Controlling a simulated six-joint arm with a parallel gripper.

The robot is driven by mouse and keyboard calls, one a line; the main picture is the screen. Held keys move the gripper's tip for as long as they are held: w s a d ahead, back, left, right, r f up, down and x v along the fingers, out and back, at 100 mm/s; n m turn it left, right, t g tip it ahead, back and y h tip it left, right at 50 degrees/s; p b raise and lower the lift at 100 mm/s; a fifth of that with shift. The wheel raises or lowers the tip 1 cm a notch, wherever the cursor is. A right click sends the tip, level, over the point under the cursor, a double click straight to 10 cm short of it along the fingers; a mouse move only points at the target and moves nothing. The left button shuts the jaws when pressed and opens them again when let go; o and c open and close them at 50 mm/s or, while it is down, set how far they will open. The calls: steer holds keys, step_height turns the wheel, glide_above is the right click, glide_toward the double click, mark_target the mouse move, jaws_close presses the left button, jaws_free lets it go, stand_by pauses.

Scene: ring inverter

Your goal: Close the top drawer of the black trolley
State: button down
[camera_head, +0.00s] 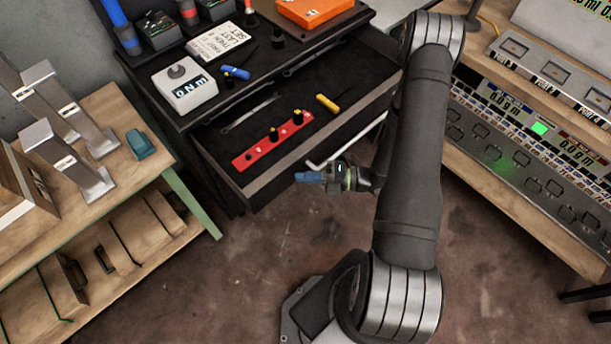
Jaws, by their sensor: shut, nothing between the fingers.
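The black trolley (193,117) stands at the upper middle. Its top drawer (225,134) is pulled out toward me, and its inside shows. In the drawer lie a red strip with knobs (268,141), a yellow-handled tool (327,103) and a thin metal tool (250,113). A light bar-shaped handle (345,142) runs along the drawer's front right. My gripper (300,177) is shut and empty, just in front of the drawer front, its blue tips pointing left. I cannot tell whether it touches the drawer. My arm hides the drawer's right end.
On the trolley top are a white box with a knob (186,86), a white sign (222,40), a blue tool (236,72) and an orange case (314,8). A wooden bench (95,205) stands left, an instrument bench (490,165) right. The floor (250,270) before the drawer is clear.

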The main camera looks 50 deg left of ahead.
mark_target(284, 133)
steer(key=shift+a, duration=0.15)
steer(key=a, duration=2.7)
steer(key=shift+a, duration=0.3)
steer(key=shift+a+r, duration=0.1)
steer(key=shift+a, duration=0.5)
steer(key=shift+a, duration=0.1)
steer(key=shift+d, duration=0.5)
steer(key=d, duration=0.3)
steer(key=shift+d, duration=0.35)
steer(key=v, duration=1)
